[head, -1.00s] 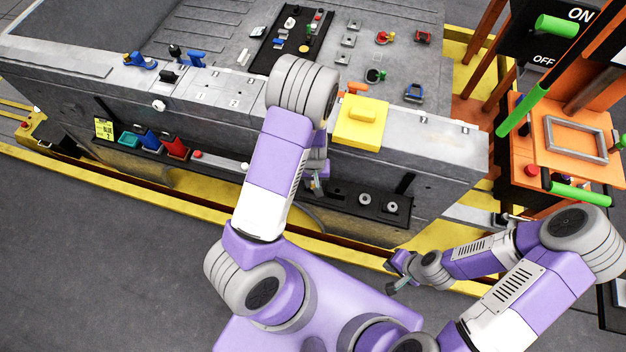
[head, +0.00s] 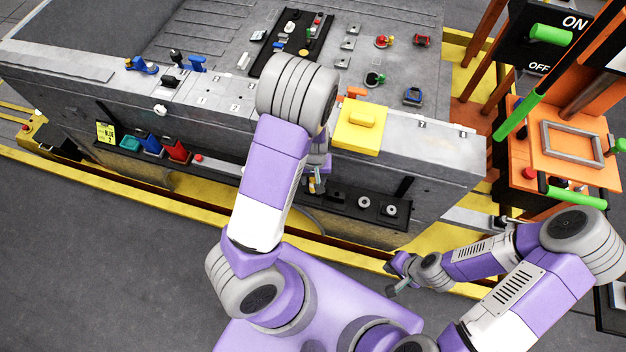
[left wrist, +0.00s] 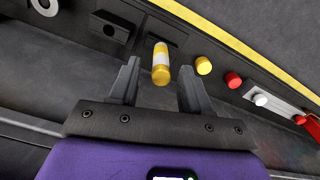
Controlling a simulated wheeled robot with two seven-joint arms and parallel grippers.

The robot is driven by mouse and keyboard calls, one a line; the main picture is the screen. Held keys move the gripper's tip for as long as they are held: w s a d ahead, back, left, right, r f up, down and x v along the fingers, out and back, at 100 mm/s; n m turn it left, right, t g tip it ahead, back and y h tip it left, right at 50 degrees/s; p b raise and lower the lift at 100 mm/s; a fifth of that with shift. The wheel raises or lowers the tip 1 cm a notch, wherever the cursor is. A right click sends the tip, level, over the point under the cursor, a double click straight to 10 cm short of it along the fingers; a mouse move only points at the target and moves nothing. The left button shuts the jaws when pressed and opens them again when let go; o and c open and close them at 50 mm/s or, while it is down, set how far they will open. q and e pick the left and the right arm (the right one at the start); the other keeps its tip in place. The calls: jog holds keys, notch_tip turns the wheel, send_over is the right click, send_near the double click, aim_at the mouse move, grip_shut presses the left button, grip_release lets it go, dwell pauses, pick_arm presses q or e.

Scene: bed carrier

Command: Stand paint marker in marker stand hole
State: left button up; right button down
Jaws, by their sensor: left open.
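In the left wrist view the paint marker (left wrist: 161,66), yellow with a white band, lies between the fingertips of my left gripper (left wrist: 155,85). The fingers are open, with a gap on each side of the marker. In the head view my left gripper (head: 316,186) is down at the black side shelf, partly hidden by my arm, and I cannot make out the marker clearly there. A dark block with a round hole (left wrist: 110,29) sits beside the marker; I cannot tell whether it is the marker stand. My right gripper (head: 397,284) is low at right, away from the shelf; its jaw state is unclear.
The black shelf (head: 345,201) carries two grey rings (head: 378,204). A yellow cap (left wrist: 203,65) and a red knob (left wrist: 233,80) sit near the marker. A yellow box (head: 361,130) stands on the grey carrier's edge above. Yellow rail (head: 220,205) runs below.

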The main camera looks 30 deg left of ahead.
pick_arm(q)
jog(key=shift+r, duration=0.55)
jog(key=shift+s+f, duration=0.1)
jog(key=shift+s, duration=0.1)
jog(key=shift+m, duration=0.4)
jog(key=s+f, duration=0.1)
jog(key=f, duration=0.1)
jog(key=s+d+f, duration=0.1)
jog(key=s+f, duration=0.1)
jog(key=shift+d, duration=0.2)
jog(key=s+d+f+m+h, duration=0.2)
jog(key=s+d+f+h, duration=0.35)
jog(key=d, duration=0.55)
notch_tip(320, 180, down, 6)
jog(key=s+y+b, duration=0.1)
jog(key=b, duration=0.5)
jog(key=shift+s+f+t, duration=0.15)
jog(key=shift+s+t, duration=0.1)
jog(key=shift+t, duration=0.05)
